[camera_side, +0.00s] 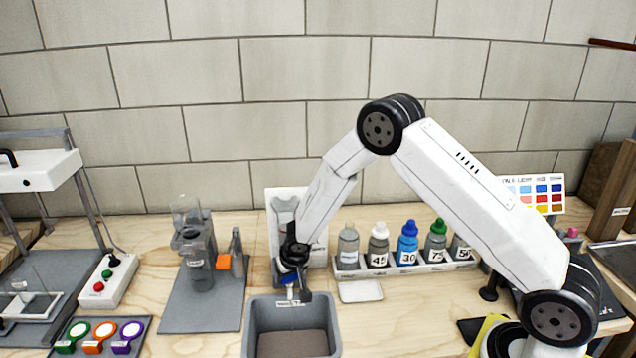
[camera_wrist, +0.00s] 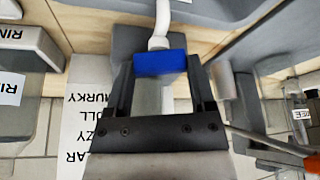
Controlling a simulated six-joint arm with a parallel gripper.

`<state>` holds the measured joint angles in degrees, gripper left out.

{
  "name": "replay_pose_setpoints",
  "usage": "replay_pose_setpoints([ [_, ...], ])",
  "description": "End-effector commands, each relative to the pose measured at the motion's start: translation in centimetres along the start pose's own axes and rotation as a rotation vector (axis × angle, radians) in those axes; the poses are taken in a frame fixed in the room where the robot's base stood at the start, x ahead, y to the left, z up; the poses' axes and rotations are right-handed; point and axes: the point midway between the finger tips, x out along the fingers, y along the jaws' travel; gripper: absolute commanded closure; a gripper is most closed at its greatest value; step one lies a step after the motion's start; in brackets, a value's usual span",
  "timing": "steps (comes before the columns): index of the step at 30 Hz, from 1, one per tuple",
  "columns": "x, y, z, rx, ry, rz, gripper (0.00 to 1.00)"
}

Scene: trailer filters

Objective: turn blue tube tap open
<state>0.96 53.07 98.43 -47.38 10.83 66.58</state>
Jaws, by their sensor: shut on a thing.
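The blue tap (camera_wrist: 160,64) is a small blue block with a white tube (camera_wrist: 159,38) running from it, seen in the wrist view. My gripper (camera_wrist: 161,82) has a dark finger on either side of the tap and is shut on it. In the side view my gripper (camera_side: 295,268) is low in front of the grey stand, above the back edge of the grey bin. A bit of the blue tap (camera_side: 289,279) shows under it. The fingers hide most of the tap there, and I cannot tell how far it is turned.
The grey bin (camera_side: 252,322) stands just below my gripper. To the right is a rack (camera_side: 405,268) of several capped bottles. To the left are a grey mat (camera_side: 205,312) with a clear vessel (camera_side: 200,270) and a button box (camera_side: 108,281).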

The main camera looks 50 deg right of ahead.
Motion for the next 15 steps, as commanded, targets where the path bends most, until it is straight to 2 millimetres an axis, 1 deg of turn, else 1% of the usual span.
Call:
replay_pose_setpoints([
  [5,-0.01,-0.03,0.01,0.001,0.000,0.000,0.88],
  [6,-0.01,-0.03,0.01,0.001,0.000,0.000,0.17],
  [7,-0.01,-0.03,0.00,0.001,0.000,0.000,0.07],
  [8,-0.01,-0.03,0.00,0.001,0.000,0.000,0.00],
  [15,-0.02,-0.01,-0.01,0.002,0.000,0.001,0.00],
])
